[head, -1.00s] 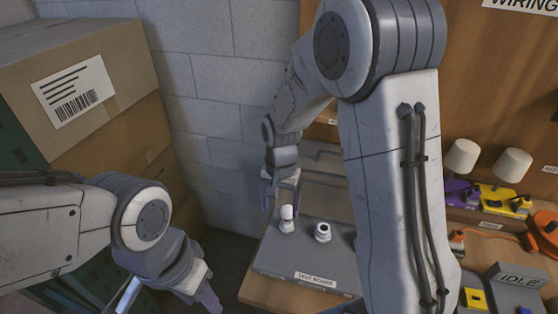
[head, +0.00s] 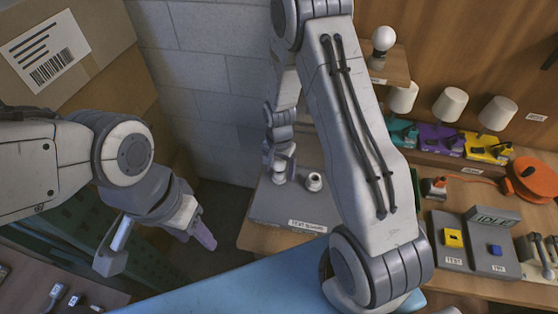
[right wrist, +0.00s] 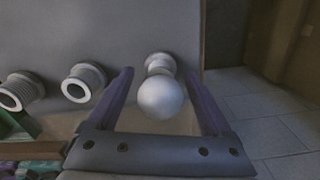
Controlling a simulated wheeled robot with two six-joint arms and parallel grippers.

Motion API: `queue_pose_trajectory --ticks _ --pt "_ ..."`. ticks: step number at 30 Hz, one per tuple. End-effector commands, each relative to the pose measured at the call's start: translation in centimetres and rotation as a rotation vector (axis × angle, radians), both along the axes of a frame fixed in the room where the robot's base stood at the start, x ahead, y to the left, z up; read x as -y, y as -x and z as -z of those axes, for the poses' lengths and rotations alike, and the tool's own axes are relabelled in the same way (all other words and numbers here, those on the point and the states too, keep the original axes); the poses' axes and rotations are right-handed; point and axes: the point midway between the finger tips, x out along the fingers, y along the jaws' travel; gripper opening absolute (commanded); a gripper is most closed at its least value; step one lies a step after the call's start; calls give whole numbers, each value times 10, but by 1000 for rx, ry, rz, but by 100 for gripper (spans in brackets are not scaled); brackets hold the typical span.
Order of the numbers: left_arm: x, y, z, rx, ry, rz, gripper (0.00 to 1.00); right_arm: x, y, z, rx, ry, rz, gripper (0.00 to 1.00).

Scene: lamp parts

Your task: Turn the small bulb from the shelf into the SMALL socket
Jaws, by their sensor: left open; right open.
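A white round bulb (right wrist: 161,98) stands in a socket (right wrist: 159,62) at one end of the grey test board (head: 262,208). My right gripper (right wrist: 160,80) is open, with one purple finger on each side of the bulb, apart from it. In the head view the right gripper (head: 280,158) is at the board's left socket (head: 279,178), and the bulb is partly hidden. A second socket (head: 314,182) is empty; in the right wrist view two empty sockets (right wrist: 83,82) show beside the bulb. My left gripper (head: 155,250) is open and empty, left of the board.
Another bulb (head: 384,40) stands on a wooden shelf (head: 392,72) at the back. White-shaded lamps (head: 450,104) on coloured bases line the back right. A control box (head: 475,240) reads IDLE. Cardboard boxes (head: 100,35) are at left. My right arm hides part of the board.

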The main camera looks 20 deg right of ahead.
Motion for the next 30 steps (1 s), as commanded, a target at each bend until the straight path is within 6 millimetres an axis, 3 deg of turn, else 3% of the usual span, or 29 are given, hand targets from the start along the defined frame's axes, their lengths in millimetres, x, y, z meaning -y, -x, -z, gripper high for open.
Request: queue_pose_trajectory --ticks 8,9,14,15,16,17,19,30 --pt "0 0 0 0 0 0 50 -1 0 2 0 0 -2 84" --pt "0 0 0 0 0 0 50 -1 0 2 0 0 -2 76" --pt "0 0 0 0 0 0 50 -1 0 2 0 0 -2 15" --pt "0 0 0 0 0 0 50 -1 0 2 0 0 -2 9" --pt "0 0 0 0 0 0 50 -1 0 2 0 0 -2 9" --pt "0 0 0 0 0 0 50 -1 0 2 0 0 -2 38" --pt "0 0 0 0 0 0 50 -1 0 2 0 0 -2 11" --pt "0 0 1 0 0 0 50 -1 0 4 0 0 -2 9"
